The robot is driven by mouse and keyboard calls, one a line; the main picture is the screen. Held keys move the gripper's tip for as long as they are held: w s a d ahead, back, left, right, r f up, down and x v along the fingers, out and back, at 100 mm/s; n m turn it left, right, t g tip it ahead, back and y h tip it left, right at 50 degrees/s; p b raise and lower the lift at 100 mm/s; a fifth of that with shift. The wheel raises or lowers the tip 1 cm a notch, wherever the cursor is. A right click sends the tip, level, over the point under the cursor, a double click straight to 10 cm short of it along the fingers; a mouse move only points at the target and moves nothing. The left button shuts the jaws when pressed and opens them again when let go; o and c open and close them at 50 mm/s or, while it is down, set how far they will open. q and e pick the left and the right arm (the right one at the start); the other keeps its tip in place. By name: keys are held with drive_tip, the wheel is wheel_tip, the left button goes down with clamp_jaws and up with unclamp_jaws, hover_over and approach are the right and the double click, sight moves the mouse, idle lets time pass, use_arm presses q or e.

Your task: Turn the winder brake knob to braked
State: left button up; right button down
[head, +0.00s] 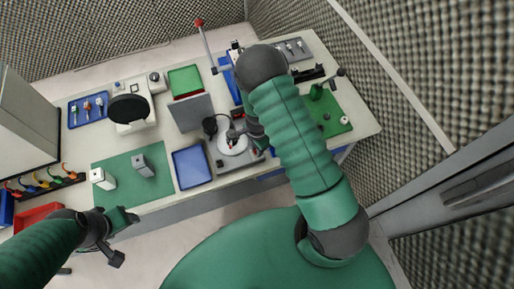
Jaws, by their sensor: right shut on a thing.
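A grey device (219,164) with a round white plate (239,147) stands near the middle of the table; I take it for the winder. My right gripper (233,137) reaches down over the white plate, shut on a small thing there. That thing is mostly hidden by the fingers; by its place it seems to be the brake knob. Its marking cannot be read. My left gripper (128,217) is at the lower left, off the table's front edge, away from the device. Its finger gap is not clear.
A blue tray (192,167) is left of the device, and a green mat (112,165) with two grey blocks lies further left. A green board (329,129) is at the right. A red-tipped post (204,39) stands at the back. Foam walls (440,60) close in the right.

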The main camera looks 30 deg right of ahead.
drive_tip(key=shift+w+r+m, duration=0.2)
drive_tip(key=shift+w+m, duration=0.05)
drive_tip(key=shift+m, duration=0.15)
drive_tip(key=c, duration=1.5)
unclamp_jaws()
drive_tip(key=o, duration=0.3)
drive_tip(key=shift+s+f, duration=0.1)
wheel_tip(320, 180, up, 17)
drive_tip(key=b, duration=0.1)
drive_tip(key=shift+f, duration=0.15)
